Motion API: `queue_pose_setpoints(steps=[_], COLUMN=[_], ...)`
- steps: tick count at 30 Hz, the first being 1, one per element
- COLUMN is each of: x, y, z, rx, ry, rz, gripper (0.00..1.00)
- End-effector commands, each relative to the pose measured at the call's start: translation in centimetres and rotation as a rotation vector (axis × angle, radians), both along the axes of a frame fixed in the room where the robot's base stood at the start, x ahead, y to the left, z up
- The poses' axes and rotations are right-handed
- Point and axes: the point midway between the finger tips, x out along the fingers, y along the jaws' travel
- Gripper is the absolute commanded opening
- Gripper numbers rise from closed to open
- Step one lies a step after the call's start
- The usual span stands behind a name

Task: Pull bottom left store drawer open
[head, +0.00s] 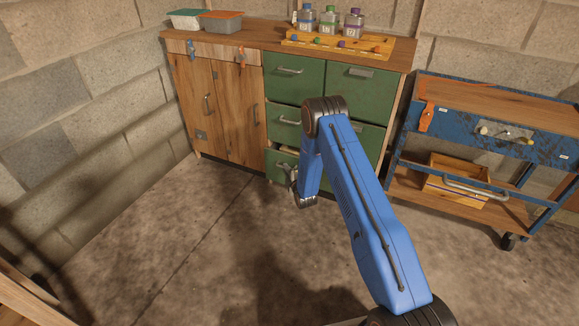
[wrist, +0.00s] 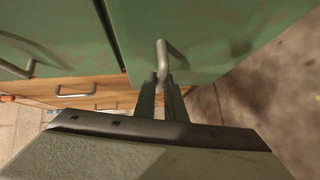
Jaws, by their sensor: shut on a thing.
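The bottom left store drawer (head: 279,161) is green, low in the left column of the store cabinet. Pale things show above its front edge, so it looks slightly open. In the wrist view, a green drawer front (wrist: 215,30) fills the upper right, with its grey bar handle (wrist: 166,52) between my finger tips. My gripper (wrist: 160,88) is shut on this handle. In the head view my gripper (head: 292,177) is at the drawer front, partly hidden by my blue arm, which also hides part of the right drawer column.
Wooden doors (head: 229,110) stand left of the drawers. A blue cart (head: 485,130) stands at right. The concrete floor (head: 190,240) in front is clear.

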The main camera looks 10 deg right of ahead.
Motion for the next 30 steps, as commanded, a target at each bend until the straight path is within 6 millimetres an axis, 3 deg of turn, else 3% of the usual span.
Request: queue_pose_setpoints(steps=[15,22,30], x=[-10.9,-13.9,-15.3], y=[8.1,10.1,11.1], z=[-0.1,-0.1,-0.1], rx=[-0.002,-0.001,-0.001], ry=[0.003,0.004,0.003], rz=[0.005,0.003,0.001], gripper=[0.00,0.00,0.00])
